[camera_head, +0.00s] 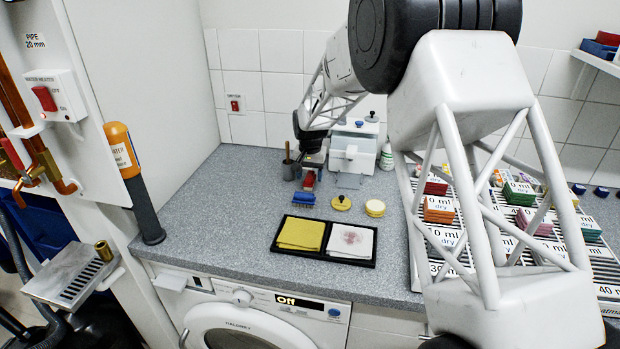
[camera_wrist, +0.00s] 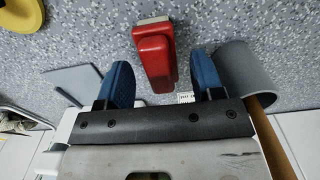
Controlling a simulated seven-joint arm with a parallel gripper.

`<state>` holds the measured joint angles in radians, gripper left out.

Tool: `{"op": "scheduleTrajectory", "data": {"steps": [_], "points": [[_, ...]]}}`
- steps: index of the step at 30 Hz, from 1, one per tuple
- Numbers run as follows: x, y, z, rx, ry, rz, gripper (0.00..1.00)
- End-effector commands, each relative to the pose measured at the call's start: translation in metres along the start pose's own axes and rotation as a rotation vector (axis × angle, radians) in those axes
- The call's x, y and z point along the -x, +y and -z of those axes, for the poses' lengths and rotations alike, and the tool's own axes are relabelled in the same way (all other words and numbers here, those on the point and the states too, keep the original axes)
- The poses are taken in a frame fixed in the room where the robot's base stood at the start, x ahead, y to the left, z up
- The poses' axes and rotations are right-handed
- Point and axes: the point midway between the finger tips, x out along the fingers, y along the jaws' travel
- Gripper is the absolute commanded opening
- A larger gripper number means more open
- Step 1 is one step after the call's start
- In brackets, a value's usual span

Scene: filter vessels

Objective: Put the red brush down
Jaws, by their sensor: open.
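The red brush (camera_head: 309,181) is at the countertop, between the grey cup and the white box. In the wrist view the red brush (camera_wrist: 154,58) shows its red body, with a pale end pointing away from my gripper. My gripper (camera_head: 312,167) is low over the counter, just behind the brush. In the wrist view my gripper (camera_wrist: 164,78) is open, its blue fingers on either side of the brush's near end. Gaps show between the brush and both fingers. The brush appears to rest on the counter; its underside is hidden.
A grey cup (camera_head: 290,170) with a wooden stick stands close beside my gripper. A blue brush (camera_head: 303,198) lies in front. A white box (camera_head: 352,158) stands at right. Yellow round pieces (camera_head: 341,203) and a black tray (camera_head: 324,258) with cloths lie nearer. Left counter is clear.

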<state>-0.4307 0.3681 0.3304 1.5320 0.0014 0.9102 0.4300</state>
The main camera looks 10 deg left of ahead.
Motion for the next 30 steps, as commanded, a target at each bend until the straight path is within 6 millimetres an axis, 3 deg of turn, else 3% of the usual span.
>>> {"op": "scheduleTrajectory", "data": {"steps": [18,30], "points": [[0.090,0.000,0.000,0.000,0.000,0.000,0.61],[0.106,0.000,0.000,0.000,-0.001,0.000,0.61]]}}
